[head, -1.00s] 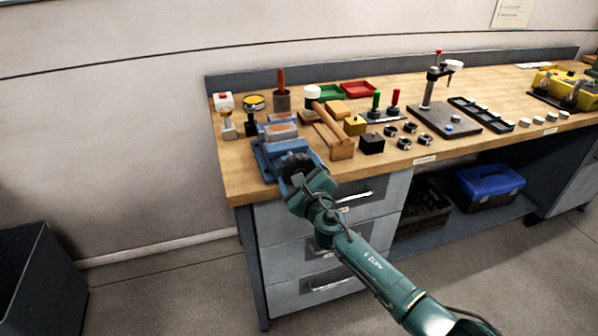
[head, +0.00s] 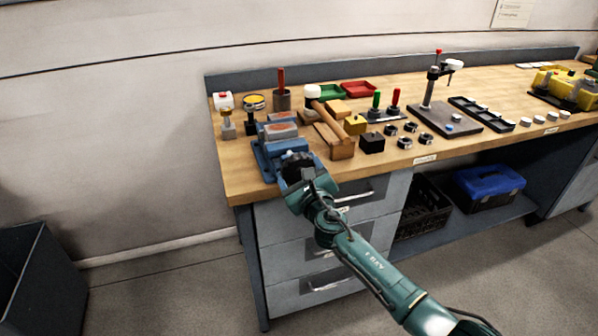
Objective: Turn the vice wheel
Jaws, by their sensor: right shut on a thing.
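The blue vice (head: 268,158) stands at the front left corner of the wooden workbench. Its dark wheel (head: 297,168) faces the bench's front edge and is partly hidden behind my gripper. My right gripper (head: 304,182) is at the wheel and shut on it; the fingertips are hard to make out. My right arm reaches up from the lower right. My left gripper is not in view.
A wooden mallet (head: 328,118) with a white head rests over wooden blocks just right of the vice. A black block (head: 372,143) and several dark rings lie further right. Drawers (head: 290,258) are below the vice. A dark bin (head: 45,275) stands at lower left.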

